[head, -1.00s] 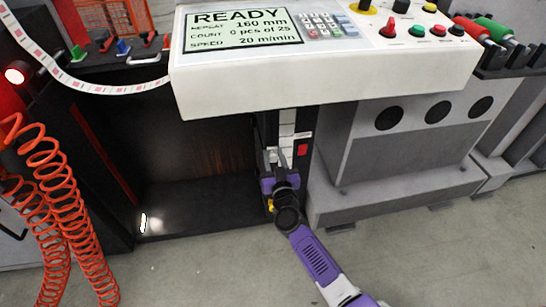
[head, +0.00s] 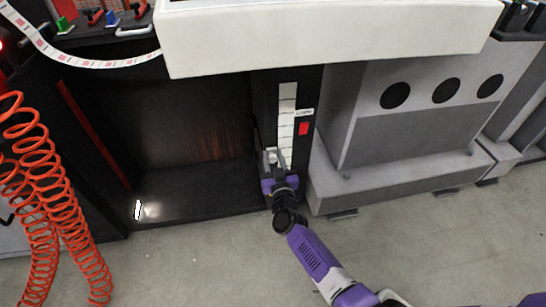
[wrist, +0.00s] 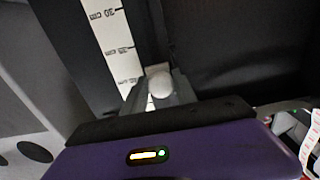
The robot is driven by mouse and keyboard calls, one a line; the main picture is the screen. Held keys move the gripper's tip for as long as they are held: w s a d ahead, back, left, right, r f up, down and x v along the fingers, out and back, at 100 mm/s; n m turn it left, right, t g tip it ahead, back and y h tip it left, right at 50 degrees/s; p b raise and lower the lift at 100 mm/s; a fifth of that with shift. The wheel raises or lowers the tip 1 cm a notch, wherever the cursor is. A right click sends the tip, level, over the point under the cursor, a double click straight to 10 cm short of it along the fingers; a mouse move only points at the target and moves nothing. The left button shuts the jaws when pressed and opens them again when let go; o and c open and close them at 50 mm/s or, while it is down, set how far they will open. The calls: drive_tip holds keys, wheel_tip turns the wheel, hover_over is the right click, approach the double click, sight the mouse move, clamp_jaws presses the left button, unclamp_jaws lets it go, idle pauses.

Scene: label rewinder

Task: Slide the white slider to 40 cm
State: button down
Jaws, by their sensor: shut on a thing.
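The white slider (wrist: 160,84) shows in the wrist view as a round white knob. My gripper (wrist: 157,92) is shut on it, one finger on each side. A white scale strip (wrist: 106,25) runs beside the slider, with its marks rising toward the gripper. I read 30 cm at the top, then what looks like 35, and a partly legible mark, perhaps 40, close beside the knob. In the head view, my gripper (head: 272,157) is at the lower part of the upright scale strip (head: 287,105); the slider is too small there to read its exact position.
A red switch (head: 304,128) sits just right of the scale. The white console (head: 320,45) overhangs above. A dark recess (head: 165,130) lies left, a grey cabinet (head: 400,140) right. Orange coiled hoses (head: 45,200) hang at far left. The floor in front is clear.

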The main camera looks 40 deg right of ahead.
drive_tip(key=shift+w+a+f, duration=0.2)
drive_tip(key=shift+a+f, duration=0.1)
drive_tip(key=shift+a, duration=0.2)
drive_tip(key=c, duration=1.1)
unclamp_jaws()
drive_tip(key=shift+o, duration=0.2)
drive_tip(key=shift+d, duration=0.15)
drive_tip(key=shift+s, duration=0.1)
drive_tip(key=p+v, duration=0.3)
drive_tip(key=v, duration=0.4)
drive_tip(key=shift+s+a+p, duration=0.2)
drive_tip(key=shift+s+p, duration=0.1)
